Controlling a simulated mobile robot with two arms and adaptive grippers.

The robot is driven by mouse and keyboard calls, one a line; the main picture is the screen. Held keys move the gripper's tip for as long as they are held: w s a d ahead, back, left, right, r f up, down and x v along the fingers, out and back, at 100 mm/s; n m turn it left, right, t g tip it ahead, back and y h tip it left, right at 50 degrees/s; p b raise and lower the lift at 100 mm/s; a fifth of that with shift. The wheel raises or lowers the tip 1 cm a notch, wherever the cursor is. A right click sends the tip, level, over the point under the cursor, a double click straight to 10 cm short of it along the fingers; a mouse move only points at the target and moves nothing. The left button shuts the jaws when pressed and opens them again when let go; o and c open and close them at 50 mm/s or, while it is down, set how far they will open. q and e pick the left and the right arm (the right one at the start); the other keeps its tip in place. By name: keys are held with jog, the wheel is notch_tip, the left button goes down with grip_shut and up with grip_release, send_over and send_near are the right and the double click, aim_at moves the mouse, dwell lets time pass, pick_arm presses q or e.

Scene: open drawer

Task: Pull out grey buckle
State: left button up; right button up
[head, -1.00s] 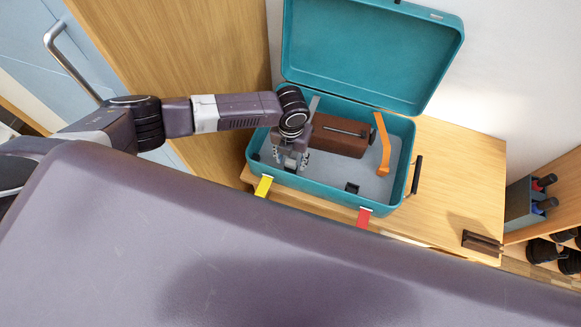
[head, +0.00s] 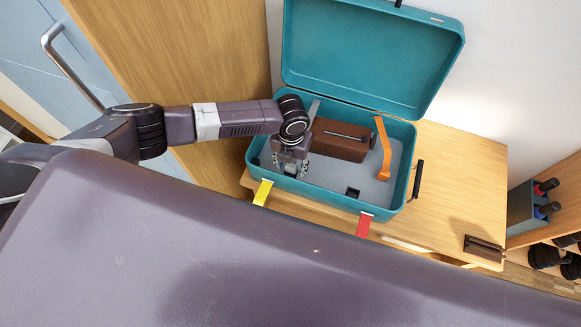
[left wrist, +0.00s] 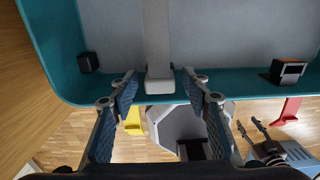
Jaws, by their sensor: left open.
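A teal suitcase (head: 345,207) stands open on the wooden table. In the left wrist view the grey strap (left wrist: 158,40) crosses the case, and its grey buckle end (left wrist: 160,84) lies by the front wall. In the head view the upper part of the grey strap (head: 314,107) shows, while my left arm hides its lower end. My left gripper (head: 290,172) points down inside the front left of the case. In the left wrist view its open fingers (left wrist: 160,88) stand on either side of the buckle end, with gaps on both sides.
An orange strap (head: 383,150) and a brown box (head: 340,140) are inside the case. A yellow tab (head: 262,192) and a red tab (head: 364,224) hang outside the front wall. A dark handle (head: 418,178) is on the right side. The table (head: 460,170) is mostly clear there.

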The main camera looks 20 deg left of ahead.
aim_at(291, 165)
dwell(0.5)
pick_arm(q)
jog(key=shift+c, duration=0.4)
grip_shut()
jog(key=shift+r, duration=0.1)
jog(key=shift+r+p, duration=2.85)
jog(key=shift+r, duration=0.1)
